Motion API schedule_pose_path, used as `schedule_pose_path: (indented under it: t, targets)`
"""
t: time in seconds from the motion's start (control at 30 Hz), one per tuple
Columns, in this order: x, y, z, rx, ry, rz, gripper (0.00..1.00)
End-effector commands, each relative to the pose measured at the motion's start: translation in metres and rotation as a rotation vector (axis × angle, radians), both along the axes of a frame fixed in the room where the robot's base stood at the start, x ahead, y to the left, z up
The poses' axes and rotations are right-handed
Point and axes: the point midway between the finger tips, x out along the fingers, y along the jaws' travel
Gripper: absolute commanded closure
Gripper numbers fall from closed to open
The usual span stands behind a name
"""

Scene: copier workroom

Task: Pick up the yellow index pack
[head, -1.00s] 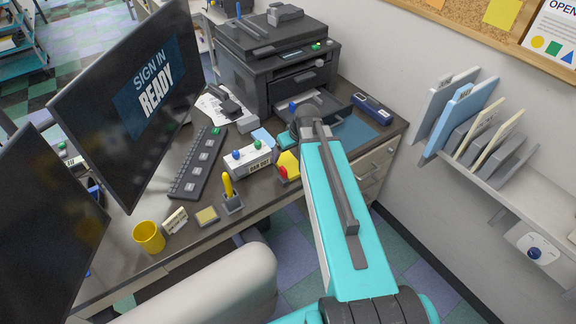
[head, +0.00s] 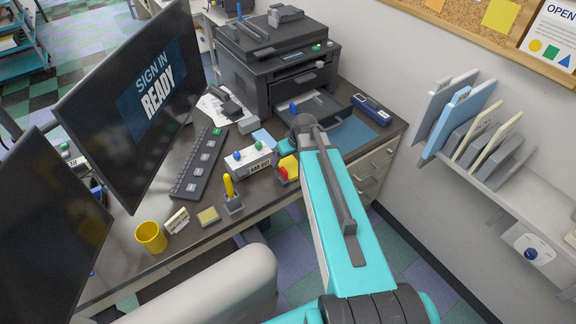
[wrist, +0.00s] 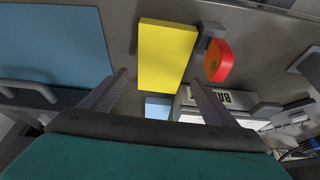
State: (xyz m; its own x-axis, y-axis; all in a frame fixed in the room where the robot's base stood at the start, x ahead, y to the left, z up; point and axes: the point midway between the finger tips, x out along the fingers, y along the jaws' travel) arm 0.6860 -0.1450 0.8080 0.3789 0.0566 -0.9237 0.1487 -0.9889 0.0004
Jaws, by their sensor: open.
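The yellow index pack (wrist: 167,55) is a flat yellow block on the dark desk in the wrist view. In the head view, a yellow piece of it (head: 289,163) shows just left of my arm, which partly hides that spot. My gripper (wrist: 160,79) is open, its two fingers apart on either side of the pack's near end in the wrist view. Nothing is held between them. Whether the fingers are at the pack's height is unclear. A red-and-orange piece (wrist: 218,61) with a grey block stands close to the pack's right side.
A blue mat (wrist: 55,40) lies left of the pack in the wrist view. A white labelled box with knobs (head: 248,161), a keyboard (head: 198,163), a pen holder (head: 233,204) and a yellow cup (head: 150,237) stand on the desk. A printer (head: 280,65) stands behind.

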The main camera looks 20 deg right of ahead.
Motion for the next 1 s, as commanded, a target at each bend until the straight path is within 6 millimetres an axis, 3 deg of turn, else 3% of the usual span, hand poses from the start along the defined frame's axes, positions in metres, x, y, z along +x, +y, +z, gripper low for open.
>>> schedule_pose_path:
  t: [0.33,1.0]
  targets:
    - [0.008,0.001,-0.020,0.001,0.001,0.000,0.19]
    - [0.008,0.000,-0.021,0.001,0.000,-0.002,0.19]
